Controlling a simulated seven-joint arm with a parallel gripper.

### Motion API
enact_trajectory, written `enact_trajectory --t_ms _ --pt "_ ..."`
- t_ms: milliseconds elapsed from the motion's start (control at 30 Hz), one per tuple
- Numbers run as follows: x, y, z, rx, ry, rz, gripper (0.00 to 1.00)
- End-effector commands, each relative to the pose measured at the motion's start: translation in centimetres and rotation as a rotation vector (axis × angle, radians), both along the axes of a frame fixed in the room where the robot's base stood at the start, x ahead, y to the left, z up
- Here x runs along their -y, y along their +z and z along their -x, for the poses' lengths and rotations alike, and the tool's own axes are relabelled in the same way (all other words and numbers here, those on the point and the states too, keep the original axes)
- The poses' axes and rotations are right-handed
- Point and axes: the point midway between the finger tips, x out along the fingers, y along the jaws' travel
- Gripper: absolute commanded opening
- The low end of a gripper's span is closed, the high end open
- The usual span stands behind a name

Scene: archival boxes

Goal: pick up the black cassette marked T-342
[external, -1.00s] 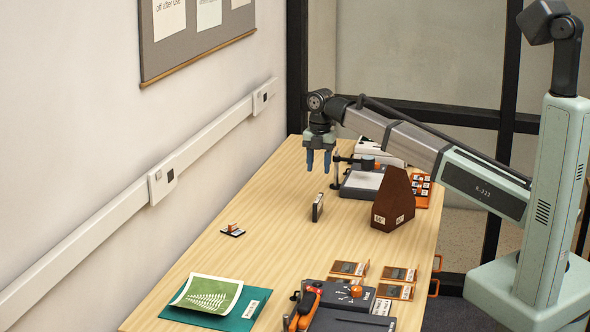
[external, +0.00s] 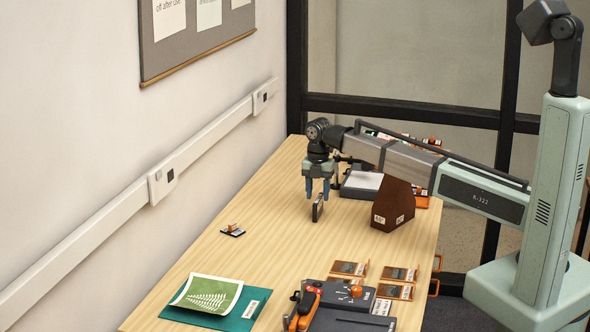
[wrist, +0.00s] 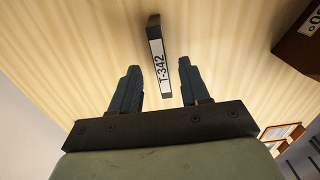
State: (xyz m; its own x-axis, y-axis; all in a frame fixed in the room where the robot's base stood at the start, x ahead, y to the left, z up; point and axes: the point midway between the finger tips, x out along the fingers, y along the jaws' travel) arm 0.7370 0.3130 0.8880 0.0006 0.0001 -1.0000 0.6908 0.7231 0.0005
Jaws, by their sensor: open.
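The black cassette (external: 318,208) stands upright on its edge on the wooden table in the external view. In the wrist view its white label (wrist: 160,62) reads T-342. My gripper (external: 318,197) is open, pointing down, with its fingertips at about the height of the cassette's upper part in the external picture. In the wrist view the cassette lies between and beyond the two blue fingers of my gripper (wrist: 157,72), closer to the right finger. I cannot tell whether a finger touches it.
A brown slant-topped box (external: 394,206) stands to the right of the cassette. A grey device with a pale top (external: 362,181) is behind. A teal folder (external: 240,312) and a dark machine (external: 345,300) are in front.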

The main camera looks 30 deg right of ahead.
Motion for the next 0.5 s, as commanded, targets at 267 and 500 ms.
enact_trajectory --t_ms 267,500 --pt "0.2 -3.2 0.2 -0.002 0.0 0.001 0.46" --pt "0.2 -4.8 0.1 0.001 0.001 0.001 0.46"
